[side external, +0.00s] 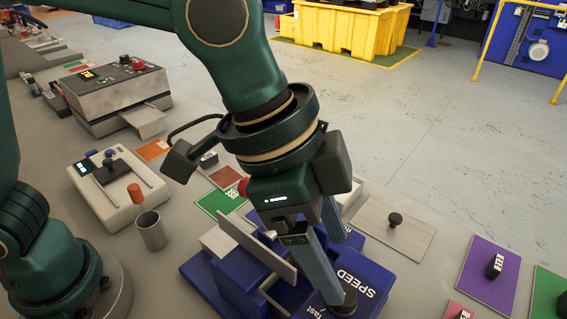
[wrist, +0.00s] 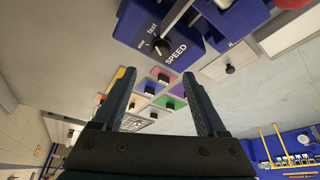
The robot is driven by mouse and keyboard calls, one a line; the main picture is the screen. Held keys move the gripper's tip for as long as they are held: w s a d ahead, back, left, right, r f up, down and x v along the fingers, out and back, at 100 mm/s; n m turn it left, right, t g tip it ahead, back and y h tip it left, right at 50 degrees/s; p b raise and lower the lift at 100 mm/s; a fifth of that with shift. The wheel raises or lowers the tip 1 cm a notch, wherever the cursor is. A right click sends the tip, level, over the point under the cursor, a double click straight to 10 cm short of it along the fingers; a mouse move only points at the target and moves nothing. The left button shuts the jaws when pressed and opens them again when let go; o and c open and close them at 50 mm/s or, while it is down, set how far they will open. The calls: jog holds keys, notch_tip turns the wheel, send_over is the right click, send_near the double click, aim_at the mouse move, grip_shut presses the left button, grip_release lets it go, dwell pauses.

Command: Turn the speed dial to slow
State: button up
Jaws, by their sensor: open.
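The black speed dial (wrist: 161,46) sits on the blue dryer panel (wrist: 134,27) in the wrist view, beside white "slow" and "fast" marks and the word SPEED. Which mark it points to is too small to tell. In the side view, the dial (side external: 344,304) shows low on the blue panel (side external: 372,268), partly hidden by a finger. My gripper (wrist: 158,75) is open, with nothing between its fingers. In the side view, my gripper (side external: 342,264) reaches down over the panel, with one fingertip close to the dial; whether they touch is unclear.
A grey plate with a black knob (side external: 394,219) lies right of the blue unit. Purple (side external: 492,270) and green mats carry small black items. A metal cup (side external: 151,232) and a white lever box (side external: 118,190) stand to the left.

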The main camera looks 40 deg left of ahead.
notch_tip(320, 180, down, 3)
jog(key=shift+r, duration=0.1)
jog(key=shift+x, duration=2.3)
grip_shut()
